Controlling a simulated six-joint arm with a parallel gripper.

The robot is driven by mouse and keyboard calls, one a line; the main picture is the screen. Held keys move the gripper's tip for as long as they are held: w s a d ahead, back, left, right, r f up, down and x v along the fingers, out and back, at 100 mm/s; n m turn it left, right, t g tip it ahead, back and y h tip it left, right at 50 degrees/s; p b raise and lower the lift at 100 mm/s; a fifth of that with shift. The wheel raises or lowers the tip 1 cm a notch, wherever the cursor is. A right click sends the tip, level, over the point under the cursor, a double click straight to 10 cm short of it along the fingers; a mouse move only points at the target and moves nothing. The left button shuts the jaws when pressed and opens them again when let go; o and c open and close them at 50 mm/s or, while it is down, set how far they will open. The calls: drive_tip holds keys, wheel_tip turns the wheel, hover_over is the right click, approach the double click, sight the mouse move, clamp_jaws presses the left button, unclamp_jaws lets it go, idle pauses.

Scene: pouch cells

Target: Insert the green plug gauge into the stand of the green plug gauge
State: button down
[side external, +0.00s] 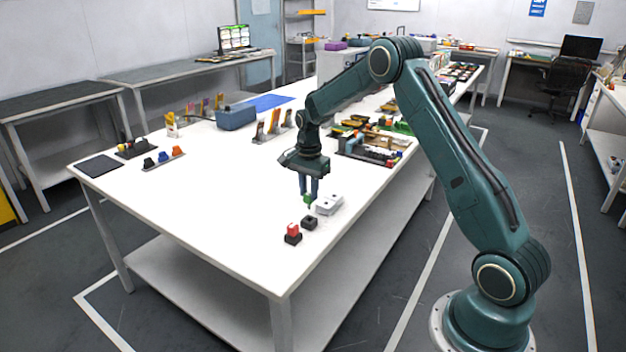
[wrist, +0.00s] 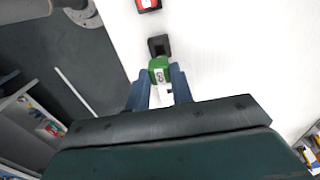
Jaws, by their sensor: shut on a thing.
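My gripper (side external: 308,195) is shut on the green plug gauge (side external: 308,200) and holds it between its blue fingers, pointing down near the table's right edge. In the wrist view the green gauge (wrist: 159,63) shows between the fingertips, with a pale marked face toward the camera. A black square stand (side external: 309,222) with nothing in it sits on the table just in front of the held gauge. In the wrist view this stand (wrist: 159,45) lies just beyond the gauge. The gauge looks apart from the stand; its lower end is partly hidden.
A red gauge (side external: 292,229) sits in another dark stand nearer the table corner. A pale grey block (side external: 329,204) lies close to the right of my gripper. A tray of parts (side external: 372,150) is behind.

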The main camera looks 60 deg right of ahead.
sight(309, 206)
drive_tip(key=shift+f, duration=1.25)
drive_tip(key=shift+f, duration=1.75)
idle(1.2)
drive_tip(key=c, duration=1.1)
unclamp_jaws()
drive_tip(key=shift+c, duration=0.2)
wheel_tip(309, 206, up, 14)
drive_tip(key=shift+f, duration=0.1)
